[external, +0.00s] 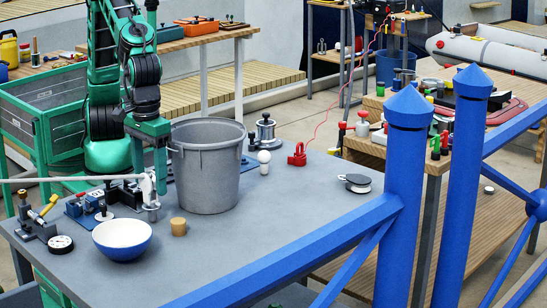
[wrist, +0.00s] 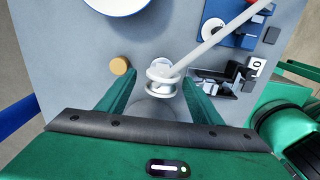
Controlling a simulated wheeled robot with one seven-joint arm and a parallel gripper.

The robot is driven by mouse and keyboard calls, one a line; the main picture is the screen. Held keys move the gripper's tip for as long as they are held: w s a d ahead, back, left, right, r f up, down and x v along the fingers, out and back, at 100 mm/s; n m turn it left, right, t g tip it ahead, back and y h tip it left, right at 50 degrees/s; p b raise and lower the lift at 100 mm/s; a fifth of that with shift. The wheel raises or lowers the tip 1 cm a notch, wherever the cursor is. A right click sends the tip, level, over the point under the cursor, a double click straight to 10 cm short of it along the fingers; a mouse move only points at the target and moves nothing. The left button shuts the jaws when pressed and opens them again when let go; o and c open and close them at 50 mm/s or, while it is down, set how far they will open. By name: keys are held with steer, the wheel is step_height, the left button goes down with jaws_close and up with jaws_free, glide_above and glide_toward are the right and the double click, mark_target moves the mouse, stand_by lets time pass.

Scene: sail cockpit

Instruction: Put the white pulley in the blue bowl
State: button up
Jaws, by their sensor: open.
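My gripper (external: 150,185) is open and points down over the left of the grey table. Between and just beyond its fingers in the wrist view is a round white piece (wrist: 162,72) with rings at the end of a white rod. In the external view this white piece (external: 148,188) stands by a small metal cylinder, partly hidden by a finger; I cannot tell whether it is the pulley. A flat white-and-black disc (external: 359,184) at the table's right also looks pulley-like. The blue bowl (external: 122,247), white inside and empty, is in front of the gripper; its edge (wrist: 119,14) shows in the wrist view.
A large grey bucket (external: 207,175) stands close right of my gripper. A tan cork-like cylinder (external: 178,227) is right of the bowl. The white rod (external: 70,180) runs left. Dark clamps (external: 37,222) and a gauge (external: 60,244) are left. Blue posts (external: 404,170) rise at right.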

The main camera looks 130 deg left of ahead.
mark_target(150, 192)
step_height(150, 192, down, 4)
steer(key=shift+s+f, duration=0.1)
steer(key=shift+f, duration=0.15)
steer(key=shift+d, duration=0.1)
steer(key=c, duration=1.5)
steer(key=shift+o, duration=0.2)
steer(key=shift+r, duration=0.15)
